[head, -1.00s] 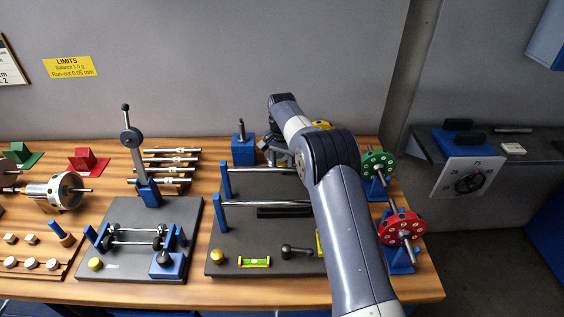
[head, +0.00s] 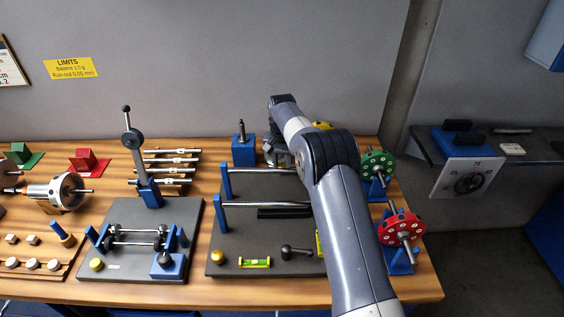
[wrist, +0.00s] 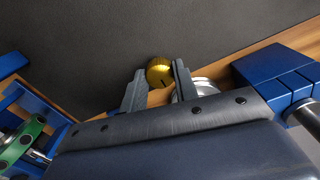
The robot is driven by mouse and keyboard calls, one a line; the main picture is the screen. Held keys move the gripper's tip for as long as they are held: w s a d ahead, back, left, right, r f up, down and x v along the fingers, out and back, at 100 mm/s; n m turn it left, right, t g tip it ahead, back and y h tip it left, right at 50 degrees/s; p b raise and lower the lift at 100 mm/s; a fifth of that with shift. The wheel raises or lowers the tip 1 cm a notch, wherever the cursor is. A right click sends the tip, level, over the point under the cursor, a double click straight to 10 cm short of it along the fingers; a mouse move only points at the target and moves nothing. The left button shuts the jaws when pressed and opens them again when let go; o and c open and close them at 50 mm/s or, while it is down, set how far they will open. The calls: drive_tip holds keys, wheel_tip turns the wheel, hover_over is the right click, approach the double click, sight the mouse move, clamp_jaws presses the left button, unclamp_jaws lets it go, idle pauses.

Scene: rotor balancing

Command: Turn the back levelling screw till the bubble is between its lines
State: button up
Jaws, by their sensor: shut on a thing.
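The back levelling screw is a round brass knob (wrist: 161,77) with a dark mark, at the dark base plate's edge in the wrist view. My gripper (wrist: 159,68) is shut on it, one finger on each side. In the head view my arm hides the screw, and my gripper (head: 278,153) shows only partly, at the back of the plate (head: 235,240). A green spirit level (head: 255,262) lies at the plate's front; its bubble is too small to place against its lines. A yellow piece, perhaps a second level (head: 320,243), is mostly hidden behind my arm.
A blue block (head: 243,152) with a metal post stands just left of my gripper. Two steel rails (head: 265,204) cross the plate. A green rotor (head: 378,164) and a red rotor (head: 402,228) stand to the right. A brass knob (head: 217,257) sits at the plate's front left.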

sight(282, 166)
drive_tip(key=shift+n, duration=2.3)
drive_tip(key=shift+p, duration=0.3)
drive_tip(key=o, duration=1)
drive_tip(key=shift+c, duration=0.2)
drive_tip(key=shift+r, duration=0.1)
wheel_tip(282, 166, up, 11)
drive_tip(key=b, duration=0.1)
